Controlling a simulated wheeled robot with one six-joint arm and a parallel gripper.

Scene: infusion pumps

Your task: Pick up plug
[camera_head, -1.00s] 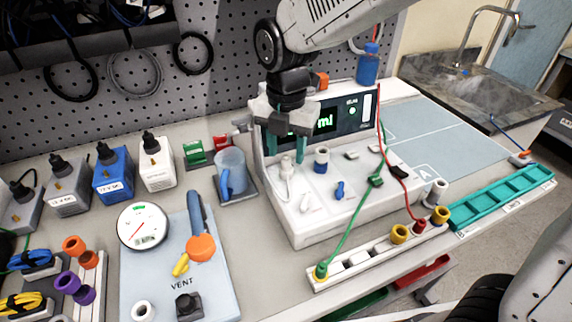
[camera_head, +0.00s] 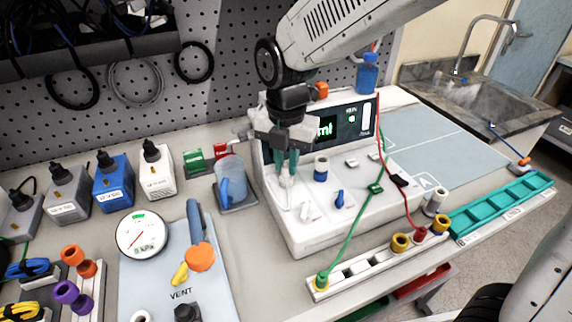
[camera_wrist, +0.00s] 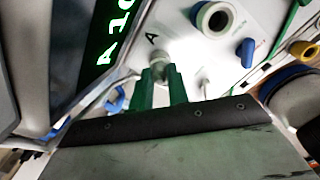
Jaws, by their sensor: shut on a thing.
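The pale grey-white plug (camera_head: 286,184) stands at the left of the white pump's sloped deck. My gripper (camera_head: 288,163) points down over it, its green fingers close together and shut on the plug's upper part. In the wrist view, the two green fingers (camera_wrist: 162,84) close around the plug (camera_wrist: 159,57), beside a printed letter A. The fingers hide part of the plug, and I cannot tell whether it is off the deck.
The white pump (camera_head: 310,235) carries a blue-ringed white port (camera_head: 321,170) and a blue knob (camera_head: 339,199) right of the plug. A green cable (camera_head: 352,235) and a red cable (camera_head: 404,203) run down to the front strip.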

